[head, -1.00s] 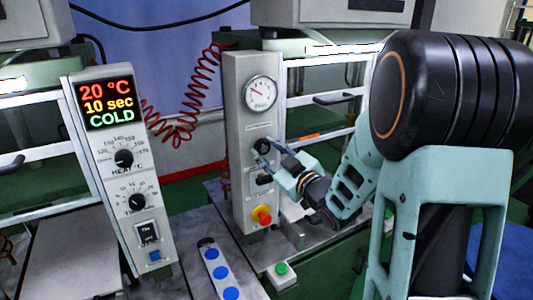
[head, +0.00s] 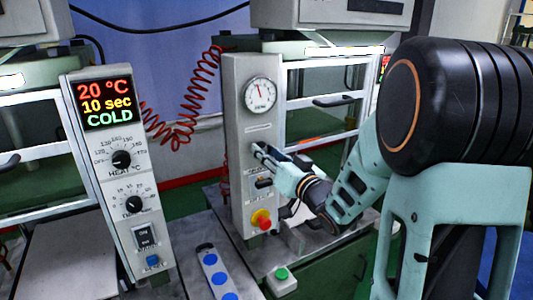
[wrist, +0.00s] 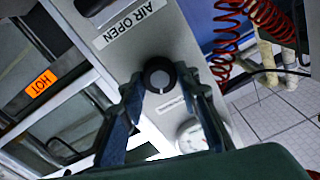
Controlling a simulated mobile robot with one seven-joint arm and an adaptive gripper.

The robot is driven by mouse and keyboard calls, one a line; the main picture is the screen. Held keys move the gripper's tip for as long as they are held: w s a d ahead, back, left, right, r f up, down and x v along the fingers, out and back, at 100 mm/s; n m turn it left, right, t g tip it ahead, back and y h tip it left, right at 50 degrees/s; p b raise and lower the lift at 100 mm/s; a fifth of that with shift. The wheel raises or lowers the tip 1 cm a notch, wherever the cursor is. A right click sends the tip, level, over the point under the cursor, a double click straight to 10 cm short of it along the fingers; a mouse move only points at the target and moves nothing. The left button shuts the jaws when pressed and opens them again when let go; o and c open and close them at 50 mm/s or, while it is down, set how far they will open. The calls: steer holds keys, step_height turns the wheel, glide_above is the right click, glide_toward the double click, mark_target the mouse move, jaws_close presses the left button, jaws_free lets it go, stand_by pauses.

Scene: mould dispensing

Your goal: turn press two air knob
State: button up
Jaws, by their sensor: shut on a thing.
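The air knob (wrist: 160,75) is round and black with a white pointer line, set in a light grey control column (head: 235,120). In the wrist view it sits between the two fingertips of my gripper (wrist: 160,84), beneath an "AIR OPEN" label (wrist: 131,24). My gripper (head: 258,150) is shut on the knob at the column's face, and in the head view its fingers cover most of the knob. A round pressure gauge (head: 260,94) is above the knob, its needle pointing about straight up.
At left stands another control panel (head: 95,150) reading 20 °C, 10 sec, COLD. A green button box (head: 281,280) and a blue-dotted strip (head: 206,252) lie below. A red coiled hose (head: 180,135) hangs behind.

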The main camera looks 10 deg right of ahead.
steer(key=shift+m, duration=0.5)
steer(key=o, duration=1.2)
steer(key=shift+c, duration=0.2)
steer(key=v, duration=0.7)
steer(key=shift+s, duration=0.3)
steer(key=shift+d, duration=0.15)
